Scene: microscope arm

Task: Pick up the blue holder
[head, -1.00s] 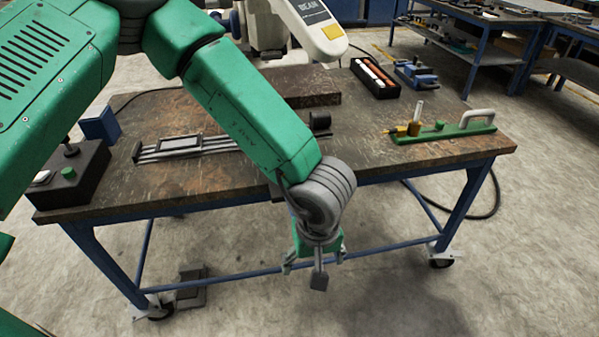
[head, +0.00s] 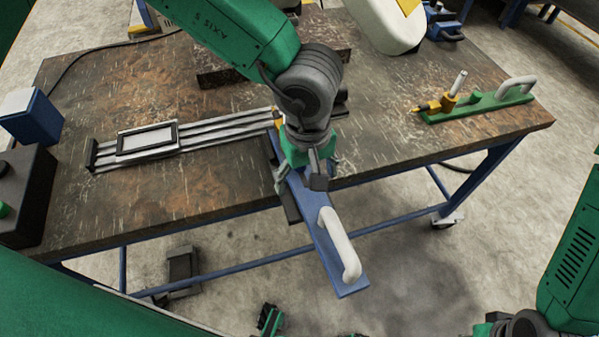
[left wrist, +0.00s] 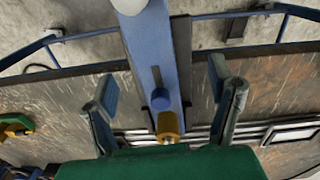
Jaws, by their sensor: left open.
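The blue holder (head: 311,219), a long blue plate with a white handle (head: 341,246), reaches out past the table's front edge. Its far end lies near the grey rails. My left gripper (head: 300,182) is over the plate, pointing down, on the far side of the handle. In the left wrist view the open fingers (left wrist: 163,88) stand on either side of the blue plate (left wrist: 153,48), with a gap on each side. My right gripper cannot be clearly made out.
A grey slide rail (head: 215,135) lies left on the worn table (head: 150,205). A green holder (head: 480,105) with a white handle is at the right. A black box (head: 25,200) and a blue block (head: 32,117) stand at the left edge. A white machine (head: 390,20) is behind.

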